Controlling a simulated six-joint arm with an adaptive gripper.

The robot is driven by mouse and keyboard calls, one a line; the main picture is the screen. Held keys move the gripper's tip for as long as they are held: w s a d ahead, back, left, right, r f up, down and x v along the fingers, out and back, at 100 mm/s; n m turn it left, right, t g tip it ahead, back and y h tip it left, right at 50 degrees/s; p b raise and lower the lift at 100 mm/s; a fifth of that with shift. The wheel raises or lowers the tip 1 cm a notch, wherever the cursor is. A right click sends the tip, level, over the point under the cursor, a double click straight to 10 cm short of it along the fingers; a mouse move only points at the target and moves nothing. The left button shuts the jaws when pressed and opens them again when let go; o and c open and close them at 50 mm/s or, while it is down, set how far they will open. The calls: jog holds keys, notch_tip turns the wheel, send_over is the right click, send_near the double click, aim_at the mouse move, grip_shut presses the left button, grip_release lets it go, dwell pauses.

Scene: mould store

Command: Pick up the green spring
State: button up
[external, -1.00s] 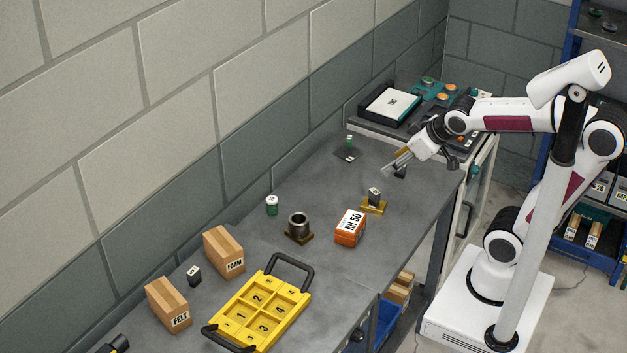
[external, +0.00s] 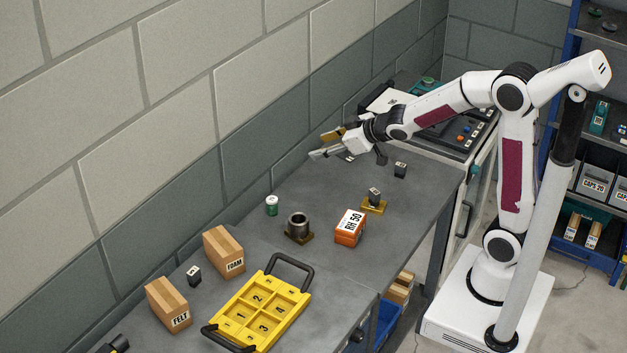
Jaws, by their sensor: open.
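My gripper (external: 323,145) is open, reaching left over the far part of the bench, close to the wall. In the earlier frame a small upright green piece stands on a dark pad here; my gripper now covers that place and the green piece does not show. A little of the dark pad (external: 348,156) seems to show under the fingers. I cannot tell whether the fingers touch anything. A small green cylinder with a pale top (external: 271,205) stands nearer on the bench; I cannot make out coils on it.
An orange RH 50 box (external: 349,228), a dark ring on a brown base (external: 298,226), a block on a yellow stand (external: 374,201) and a black block (external: 400,170) stand on the bench. A yellow tray (external: 262,310) and two cartons (external: 224,252) are nearer.

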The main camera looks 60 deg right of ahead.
jog(key=w+a+f+n+t+y, duration=0.1)
jog(key=w+a+f+y, duration=0.15)
jog(key=w+f, duration=0.3)
jog(key=n+y, duration=0.2)
jog(key=y, duration=0.2)
send_over(272, 202)
jog(key=s+d, duration=0.2)
jog(key=shift+h, duration=0.25)
jog(key=shift+w+d+f, duration=0.1)
jog(key=shift+f, duration=1.4)
jog(key=shift+w+d+f, duration=0.1)
jog(key=shift+f, duration=1.35)
jog(key=shift+f, duration=1.75)
jog(key=shift+f, duration=0.1)
jog(key=shift+f, duration=1.65)
jog(key=shift+x, duration=1.45)
jog(key=shift+c, duration=0.3)
